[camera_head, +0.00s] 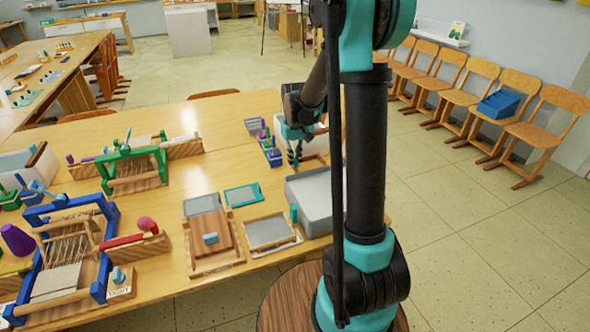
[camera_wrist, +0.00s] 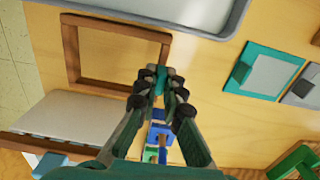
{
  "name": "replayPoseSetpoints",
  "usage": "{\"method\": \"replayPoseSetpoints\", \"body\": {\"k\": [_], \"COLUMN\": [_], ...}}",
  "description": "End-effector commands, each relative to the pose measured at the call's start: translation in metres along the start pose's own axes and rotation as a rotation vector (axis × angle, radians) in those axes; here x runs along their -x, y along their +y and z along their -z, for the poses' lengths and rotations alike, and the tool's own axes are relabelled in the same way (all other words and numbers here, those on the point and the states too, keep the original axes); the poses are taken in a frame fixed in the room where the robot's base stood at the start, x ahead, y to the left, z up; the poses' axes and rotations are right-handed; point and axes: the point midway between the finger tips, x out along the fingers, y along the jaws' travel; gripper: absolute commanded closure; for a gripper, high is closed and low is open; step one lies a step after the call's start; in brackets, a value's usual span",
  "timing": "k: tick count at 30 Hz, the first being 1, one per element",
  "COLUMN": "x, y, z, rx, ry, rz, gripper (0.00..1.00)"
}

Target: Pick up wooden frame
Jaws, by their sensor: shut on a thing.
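The wooden frame (camera_wrist: 112,28) is a brown, empty rectangle lying over the pale tabletop, left of the middle in the wrist view. In the head view my gripper (camera_head: 294,158) points down at the right part of the table, behind the grey tray. Only a small part of the frame shows there, partly hidden by my arm. I cannot tell whether the frame is clear of the table.
A grey tray (camera_wrist: 225,24) lies beyond the frame. Blue and green holders (camera_wrist: 152,154) sit just behind my fingers. A teal-edged board (camera_wrist: 285,62) lies to the right, with bare table between.

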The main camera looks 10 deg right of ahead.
Motion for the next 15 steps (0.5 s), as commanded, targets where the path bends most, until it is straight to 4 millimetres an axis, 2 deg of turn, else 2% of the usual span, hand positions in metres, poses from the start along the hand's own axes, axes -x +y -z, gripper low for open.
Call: {"method": "replayPoseSetpoints", "body": {"k": [15], "x": [0.101], "y": [0.0], "z": [-0.001], "rx": [0.0], "ry": [0.0], "rz": [0.0], "gripper": [1.0]}}
